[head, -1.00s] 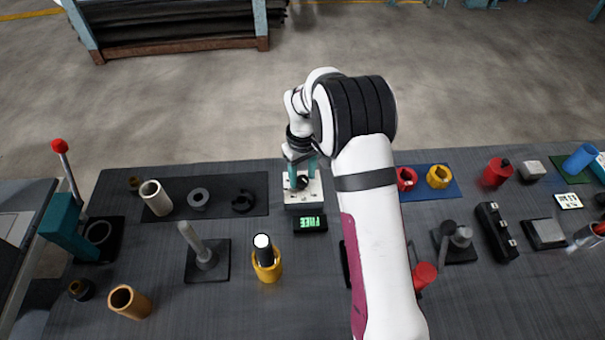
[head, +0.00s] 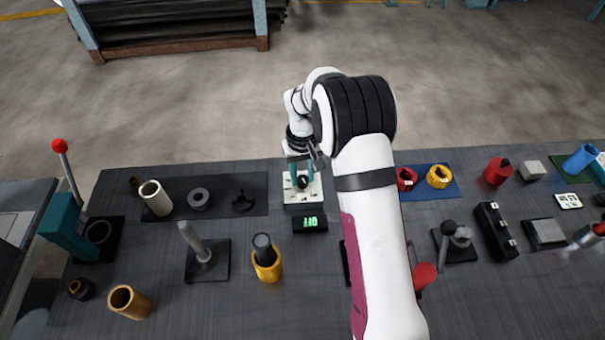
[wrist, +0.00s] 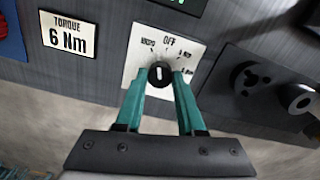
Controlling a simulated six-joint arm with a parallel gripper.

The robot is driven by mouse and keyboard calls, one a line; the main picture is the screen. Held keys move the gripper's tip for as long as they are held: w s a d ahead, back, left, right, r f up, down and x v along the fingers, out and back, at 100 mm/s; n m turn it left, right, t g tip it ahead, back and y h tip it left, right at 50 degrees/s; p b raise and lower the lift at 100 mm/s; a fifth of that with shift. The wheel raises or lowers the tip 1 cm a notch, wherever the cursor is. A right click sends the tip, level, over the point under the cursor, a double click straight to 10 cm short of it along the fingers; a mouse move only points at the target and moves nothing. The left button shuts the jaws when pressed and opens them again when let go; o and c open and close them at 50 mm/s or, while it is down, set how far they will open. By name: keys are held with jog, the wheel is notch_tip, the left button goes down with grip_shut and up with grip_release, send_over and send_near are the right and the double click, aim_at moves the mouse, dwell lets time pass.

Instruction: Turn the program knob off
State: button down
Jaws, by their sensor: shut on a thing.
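The program knob (wrist: 160,74) is a small black knob with a white pointer line, on a white panel (wrist: 140,60) marked OFF at the top with other labels around it. Its pointer aims up, close to the OFF mark. In the head view the knob (head: 303,183) sits on the white box (head: 303,199). My gripper (wrist: 162,80) has teal fingers shut on the knob, one on each side. It also shows in the head view (head: 302,176), over the box. A small display (head: 310,223) in front shows green text that looks like OFF.
A dark mat (head: 221,195) with grey parts lies left of the box. A yellow holder (head: 267,265) with a dark cylinder and a grey lever (head: 195,240) stand nearer. A blue mat (head: 430,193) with red and yellow rings lies right of my arm.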

aim_at(303, 179)
jog(key=shift+m, duration=2.2)
jog(key=c, duration=0.5)
grip_release()
notch_tip(303, 179, up, 16)
jog(key=shift+f, duration=0.1)
